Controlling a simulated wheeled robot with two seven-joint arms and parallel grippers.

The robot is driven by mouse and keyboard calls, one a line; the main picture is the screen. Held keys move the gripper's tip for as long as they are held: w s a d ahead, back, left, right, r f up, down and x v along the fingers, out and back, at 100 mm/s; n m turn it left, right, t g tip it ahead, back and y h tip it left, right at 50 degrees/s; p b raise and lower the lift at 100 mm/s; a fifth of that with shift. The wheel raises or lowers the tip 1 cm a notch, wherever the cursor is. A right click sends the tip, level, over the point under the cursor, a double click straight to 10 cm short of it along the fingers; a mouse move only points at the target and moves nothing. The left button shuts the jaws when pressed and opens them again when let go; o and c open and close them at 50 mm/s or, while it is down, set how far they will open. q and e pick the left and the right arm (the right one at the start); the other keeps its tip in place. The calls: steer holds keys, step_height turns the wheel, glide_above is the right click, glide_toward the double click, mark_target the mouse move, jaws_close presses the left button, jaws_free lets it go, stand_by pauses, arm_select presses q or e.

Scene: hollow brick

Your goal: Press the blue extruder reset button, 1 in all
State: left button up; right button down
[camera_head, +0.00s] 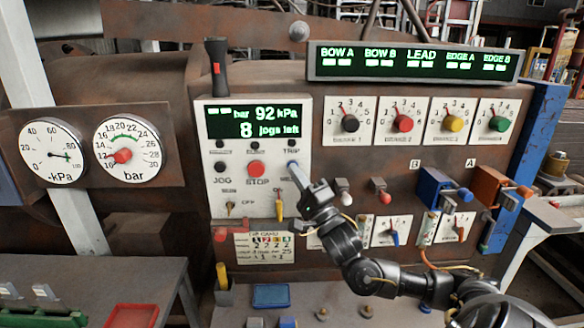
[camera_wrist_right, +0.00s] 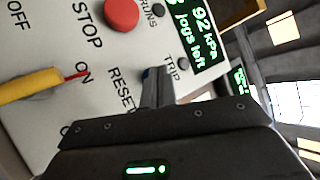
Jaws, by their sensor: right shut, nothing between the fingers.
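The white control panel (camera_head: 222,180) carries a red STOP button (camera_head: 256,168) and a green display (camera_head: 258,121). My right gripper (camera_head: 294,167) is shut and empty, its fingertips at the panel's right side below the TRIP label. In the right wrist view the closed fingers (camera_wrist_right: 157,75) are over the panel beside the RESET label. A small bit of the blue reset button (camera_wrist_right: 146,74) shows at the fingertips; the fingers hide most of it. I cannot tell whether they touch or press it. My left gripper is not in view.
A yellow switch handle (camera_head: 279,205) stands below the fingers, near my right wrist; it also shows in the wrist view (camera_wrist_right: 28,86). Dial knobs (camera_head: 404,123) are to the right. A blue clamp (camera_head: 437,186) and a red tray (camera_head: 132,316) are farther off.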

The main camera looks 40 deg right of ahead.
steer(key=shift+w+d, duration=0.1)
stand_by(0.6)
steer(key=shift+s+a, duration=0.5)
steer(key=shift+s, duration=0.15)
steer(key=shift+p, duration=0.3)
steer(key=s+a, duration=0.1)
steer(key=s, duration=0.1)
steer(key=s+a+p, duration=0.1)
steer(key=s+a, duration=0.1)
stand_by(0.7)
